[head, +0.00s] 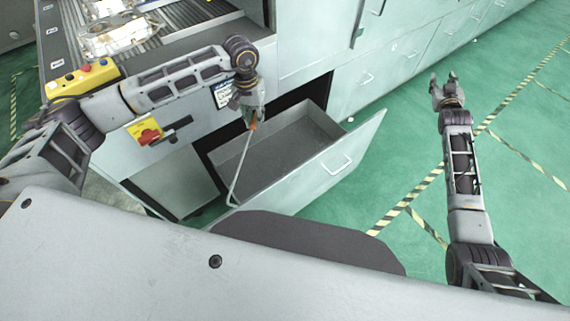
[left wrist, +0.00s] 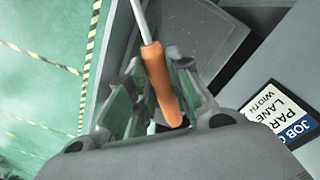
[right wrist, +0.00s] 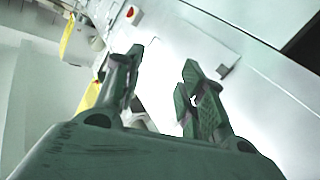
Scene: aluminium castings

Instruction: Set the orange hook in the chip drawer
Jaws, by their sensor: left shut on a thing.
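The orange hook is a thin pale rod with an orange handle. Its rod (head: 239,172) hangs down from my left gripper (head: 252,116) in the head view, slanting to the lower left. In the left wrist view its orange handle (left wrist: 159,84) lies between the fingers of my left gripper (left wrist: 155,85), which is shut on it. The chip drawer (head: 290,152) is pulled out of the cabinet and looks empty. The hook is over the drawer's left side; I cannot tell whether the rod touches the wall. My right gripper (head: 442,80) is open and empty, far right of the drawer.
A roller conveyor with castings (head: 118,35) runs at the upper left. A yellow button box (head: 83,78) and a red switch (head: 149,135) sit near my left arm. Closed cabinets (head: 400,62) line the back. Green floor at the right is free.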

